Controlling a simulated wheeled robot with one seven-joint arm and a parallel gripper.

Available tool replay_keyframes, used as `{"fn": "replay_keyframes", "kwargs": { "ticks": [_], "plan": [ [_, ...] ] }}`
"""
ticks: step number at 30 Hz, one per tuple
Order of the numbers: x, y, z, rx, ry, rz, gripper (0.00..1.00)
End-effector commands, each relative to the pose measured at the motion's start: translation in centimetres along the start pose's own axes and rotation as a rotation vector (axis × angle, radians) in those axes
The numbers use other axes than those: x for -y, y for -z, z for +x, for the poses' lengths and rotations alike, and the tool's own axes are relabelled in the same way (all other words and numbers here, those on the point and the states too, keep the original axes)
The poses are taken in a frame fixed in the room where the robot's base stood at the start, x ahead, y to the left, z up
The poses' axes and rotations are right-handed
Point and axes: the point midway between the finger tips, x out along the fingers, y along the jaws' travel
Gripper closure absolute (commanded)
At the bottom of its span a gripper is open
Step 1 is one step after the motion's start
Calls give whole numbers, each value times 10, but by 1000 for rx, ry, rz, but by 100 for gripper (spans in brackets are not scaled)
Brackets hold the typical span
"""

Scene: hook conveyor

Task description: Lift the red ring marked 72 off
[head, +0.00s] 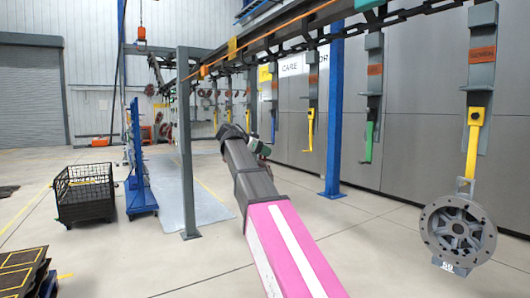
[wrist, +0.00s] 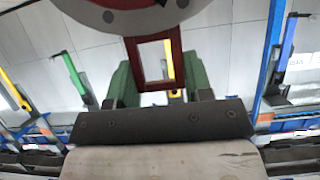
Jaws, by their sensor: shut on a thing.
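In the wrist view my gripper (wrist: 157,82) has its green fingers closed on either side of a red rectangular loop (wrist: 130,62). The loop joins the underside of a round part (wrist: 150,20) at the top, grey with some red, cut off by the picture edge. This looks like the red ring, but no number 72 can be read. A yellow strip shows through the loop. Whether the ring touches a hook cannot be told. In the head view my gripper (head: 259,147) is small and far out, and the ring is hidden behind my arm.
A grey wheel-like part (head: 458,233) marked 59 hangs on a yellow hook (head: 474,140) at the right. Several other hooks hang from the overhead conveyor (head: 300,35). A blue post (head: 333,120) and a grey post (head: 185,140) stand nearby. A black mesh bin (head: 85,195) stands left.

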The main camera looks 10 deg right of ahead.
Motion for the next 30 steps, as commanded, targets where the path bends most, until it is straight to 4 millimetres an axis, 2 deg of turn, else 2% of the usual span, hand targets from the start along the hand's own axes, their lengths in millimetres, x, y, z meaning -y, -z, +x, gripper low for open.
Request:
{"fn": "replay_keyframes", "kwargs": {
  "ticks": [11, 30],
  "plan": [
    [0, -4, -11, -2, -1, 0, 100],
    [0, -30, -63, -2, 0, 0, 100]
  ]
}}
